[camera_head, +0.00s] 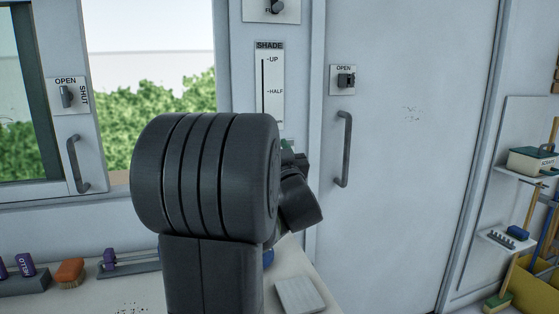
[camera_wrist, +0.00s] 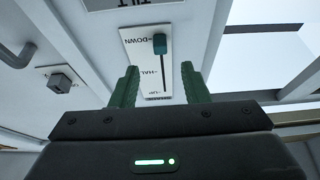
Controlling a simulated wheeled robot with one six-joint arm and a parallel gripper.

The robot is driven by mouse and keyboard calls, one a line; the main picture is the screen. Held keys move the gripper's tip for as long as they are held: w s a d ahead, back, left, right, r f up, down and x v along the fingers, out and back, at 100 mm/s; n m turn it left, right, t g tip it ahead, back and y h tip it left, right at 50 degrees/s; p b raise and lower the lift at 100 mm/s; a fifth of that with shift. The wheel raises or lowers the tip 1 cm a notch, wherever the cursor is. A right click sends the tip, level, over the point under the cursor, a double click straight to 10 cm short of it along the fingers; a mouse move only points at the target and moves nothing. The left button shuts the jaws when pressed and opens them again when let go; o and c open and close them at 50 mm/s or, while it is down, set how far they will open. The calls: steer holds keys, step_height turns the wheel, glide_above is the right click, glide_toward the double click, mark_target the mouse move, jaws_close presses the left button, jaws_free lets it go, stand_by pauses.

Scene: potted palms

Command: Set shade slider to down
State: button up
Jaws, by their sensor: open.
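The shade slider panel (camera_head: 270,75) is a white plate on the wall. In the head view its UP and HALF marks show, and my arm hides its lower part. The wrist view shows the panel (camera_wrist: 140,60) upside down, with the teal slider knob (camera_wrist: 160,43) at the DOWN end of the slot, beside the DOWN mark. My gripper (camera_wrist: 160,72) is open, with its two green fingers apart and nothing between them. The knob appears beyond the fingertips, and I see no contact. In the head view the gripper is mostly hidden behind my arm.
A door with a handle (camera_head: 344,150) and an OPEN knob (camera_head: 346,80) is right of the panel. A window with a latch (camera_head: 66,96) is at the left. A counter below holds a brush (camera_head: 69,271) and a light block (camera_head: 299,295). A TILT plate (camera_wrist: 130,4) adjoins the panel.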

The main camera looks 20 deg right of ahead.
steer(key=shift+v, duration=2.3)
steer(key=shift+w, duration=0.15)
steer(key=r+p+x, duration=0.1)
steer(key=x, duration=1.3)
steer(key=shift+s, duration=0.25)
